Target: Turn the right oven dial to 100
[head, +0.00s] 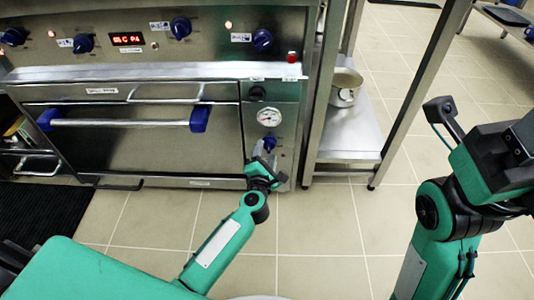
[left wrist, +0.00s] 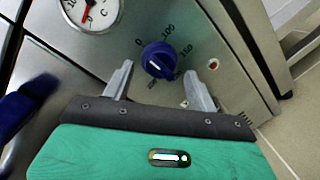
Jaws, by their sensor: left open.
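The oven dial is a round blue knob (left wrist: 158,60) in the left wrist view, on the steel panel with the numbers 0 and 100 printed around it. In the head view the dial (head: 270,143) sits below a round gauge. My left gripper (left wrist: 159,88) is open, with one grey finger on each side and just short of the dial; no contact shows. In the head view the left gripper (head: 264,156) is in front of the panel. My right arm is at the right; its fingers are not clear.
A white gauge (head: 269,117) is above the dial. The oven door has a long handle (head: 125,122) with blue ends. Several blue knobs, one of them here (head: 263,40), line the upper panel. A steel shelf (head: 350,135) stands to the right. Tiled floor (head: 310,225) is clear in front.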

